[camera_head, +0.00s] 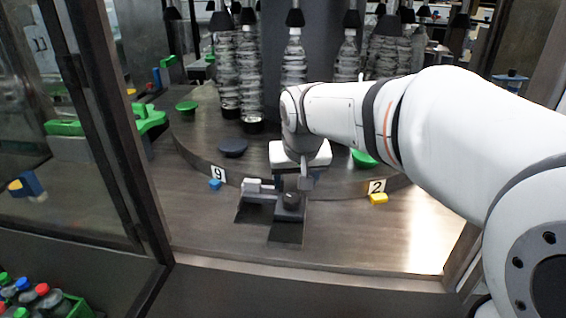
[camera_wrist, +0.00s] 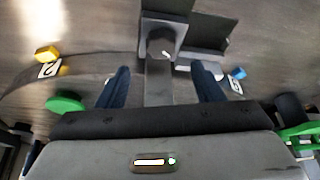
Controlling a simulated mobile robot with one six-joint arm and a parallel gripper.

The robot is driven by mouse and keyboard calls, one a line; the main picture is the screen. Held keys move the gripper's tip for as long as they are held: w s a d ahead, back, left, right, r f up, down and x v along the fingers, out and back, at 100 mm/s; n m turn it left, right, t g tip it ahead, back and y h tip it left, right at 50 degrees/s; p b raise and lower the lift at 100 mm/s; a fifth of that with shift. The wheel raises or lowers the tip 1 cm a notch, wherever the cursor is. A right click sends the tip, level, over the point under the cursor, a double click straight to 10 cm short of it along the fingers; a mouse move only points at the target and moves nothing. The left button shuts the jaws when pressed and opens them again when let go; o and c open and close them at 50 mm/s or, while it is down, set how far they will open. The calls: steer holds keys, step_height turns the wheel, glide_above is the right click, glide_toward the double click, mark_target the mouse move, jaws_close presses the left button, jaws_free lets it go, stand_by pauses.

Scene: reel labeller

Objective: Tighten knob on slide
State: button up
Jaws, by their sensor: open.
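In the wrist view the knob (camera_wrist: 160,44) lies at upper centre on the slide's bracket (camera_wrist: 168,8). My gripper (camera_wrist: 160,68) is open. Its two blue fingers are spread wide, left and right of a grey bar, with the knob just beyond the fingertips and roughly centred between them. No contact shows. In the head view my gripper is just above the knob, partly hiding the slide.
A raised round table with bottles (camera_head: 250,75) and green discs stands behind. A blue block (camera_head: 215,184) and a yellow block (camera_head: 379,198) lie beside number cards 9 and 2. A frame post (camera_head: 115,110) stands at left. The deck in front is clear.

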mark_target(292, 197)
steer(key=x, duration=0.7)
steer(key=shift+w+a+f, duration=0.1)
steer(key=shift+w+f, duration=0.15)
steer(key=shift+w, duration=0.05)
steer(key=shift+c, duration=0.3)
steer(key=c, duration=0.9)
